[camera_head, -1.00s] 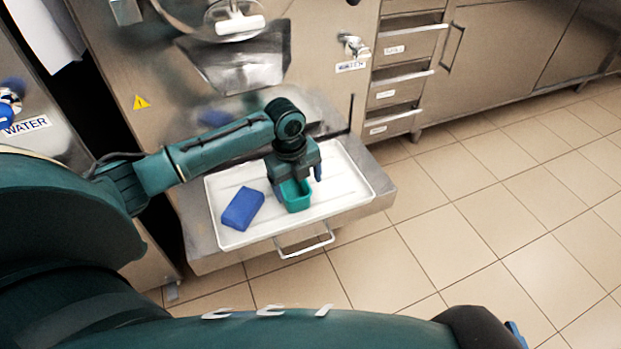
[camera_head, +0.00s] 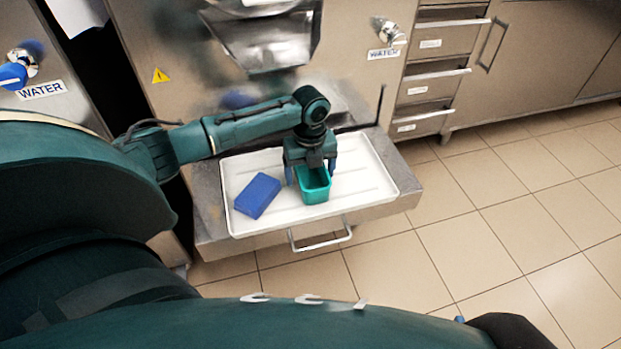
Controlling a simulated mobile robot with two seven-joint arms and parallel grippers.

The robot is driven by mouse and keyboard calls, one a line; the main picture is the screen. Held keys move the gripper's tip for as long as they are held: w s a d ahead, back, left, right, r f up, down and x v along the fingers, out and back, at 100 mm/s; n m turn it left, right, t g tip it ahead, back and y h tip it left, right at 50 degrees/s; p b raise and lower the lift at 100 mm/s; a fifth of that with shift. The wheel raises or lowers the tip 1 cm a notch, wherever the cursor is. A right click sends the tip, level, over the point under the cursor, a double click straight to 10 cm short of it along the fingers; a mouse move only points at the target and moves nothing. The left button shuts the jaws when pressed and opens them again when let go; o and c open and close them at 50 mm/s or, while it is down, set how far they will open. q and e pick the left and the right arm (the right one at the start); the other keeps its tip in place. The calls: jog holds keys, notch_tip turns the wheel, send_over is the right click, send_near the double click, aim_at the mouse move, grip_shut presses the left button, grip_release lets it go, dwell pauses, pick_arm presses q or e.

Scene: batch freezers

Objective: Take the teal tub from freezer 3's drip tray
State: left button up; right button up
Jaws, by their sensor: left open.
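My left gripper (camera_head: 311,176) points down over the tub. Its jaws are open, with one dark blue finger at the tub's left side and one at its right. The gripper body hides the tub's back part, and I cannot tell whether the fingers touch it. My right gripper does not show clearly.
A blue block (camera_head: 257,196) lies on the tray, left of the tub. The tray rests on a steel shelf with a front handle (camera_head: 320,243). A freezer front with a steel chute (camera_head: 265,45) rises behind. Drawers (camera_head: 432,90) stand to the right, beside open tiled floor.

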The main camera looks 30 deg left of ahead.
pick_arm(q)
jog(key=shift+c, duration=0.5)
jog(key=shift+r, duration=0.1)
jog(key=c, duration=0.8)
jog(key=shift+r, duration=0.1)
